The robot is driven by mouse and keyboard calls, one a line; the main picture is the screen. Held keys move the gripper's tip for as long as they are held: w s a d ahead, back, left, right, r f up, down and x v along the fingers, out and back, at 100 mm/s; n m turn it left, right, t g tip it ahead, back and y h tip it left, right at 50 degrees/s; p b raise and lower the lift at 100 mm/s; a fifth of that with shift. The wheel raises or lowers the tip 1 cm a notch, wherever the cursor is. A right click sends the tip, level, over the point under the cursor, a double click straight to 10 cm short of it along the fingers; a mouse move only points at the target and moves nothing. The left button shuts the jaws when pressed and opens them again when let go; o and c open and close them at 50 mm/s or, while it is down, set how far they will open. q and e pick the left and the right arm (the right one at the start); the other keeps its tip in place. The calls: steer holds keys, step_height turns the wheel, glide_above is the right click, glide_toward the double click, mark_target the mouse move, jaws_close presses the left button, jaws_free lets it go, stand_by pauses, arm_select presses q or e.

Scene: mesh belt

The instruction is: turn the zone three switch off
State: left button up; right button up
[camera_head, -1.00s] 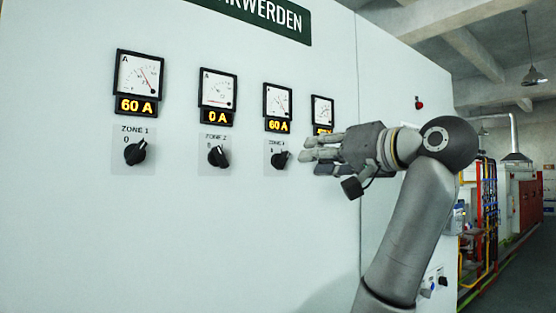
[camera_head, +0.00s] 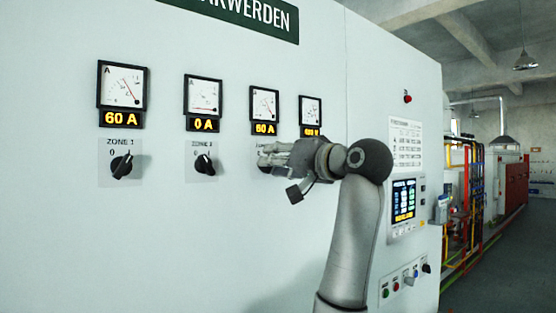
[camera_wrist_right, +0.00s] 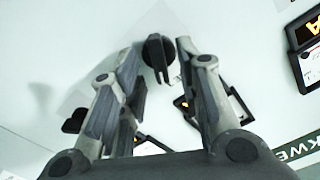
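The zone three switch, a black rotary knob (camera_wrist_right: 157,52), sits on the pale panel (camera_head: 200,245) under the third meter (camera_head: 264,103). That meter's amber display reads 60 A. In the head view my right gripper (camera_head: 268,155) is in front of this switch and hides most of it and its label. In the right wrist view the gripper's fingers are open, one on each side of the knob, near its edges. I cannot tell whether they touch it. My left gripper is not in view.
The zone 1 switch (camera_head: 122,166) and the zone 2 switch (camera_head: 204,164) are to the left, under meters reading 60 A and 0 A. A fourth meter (camera_head: 311,111) is to the right. A control screen (camera_head: 404,200) and small buttons are on the cabinet's right part.

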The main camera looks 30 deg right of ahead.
steer(key=shift+w, duration=0.1)
jaws_close()
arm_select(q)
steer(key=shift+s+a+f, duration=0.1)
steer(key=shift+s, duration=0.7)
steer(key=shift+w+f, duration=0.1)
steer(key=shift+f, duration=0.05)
arm_select(e)
steer(key=shift+n, duration=0.3)
arm_select(q)
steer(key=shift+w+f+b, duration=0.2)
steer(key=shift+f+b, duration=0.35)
steer(key=shift+b, duration=0.2)
arm_select(e)
steer(key=shift+a+n, duration=0.15)
steer(key=shift+n, duration=1.75)
steer(key=shift+a+n, duration=0.15)
steer(key=shift+n, duration=1.75)
steer(key=shift+a+n, duration=0.15)
steer(key=shift+n, duration=1.75)
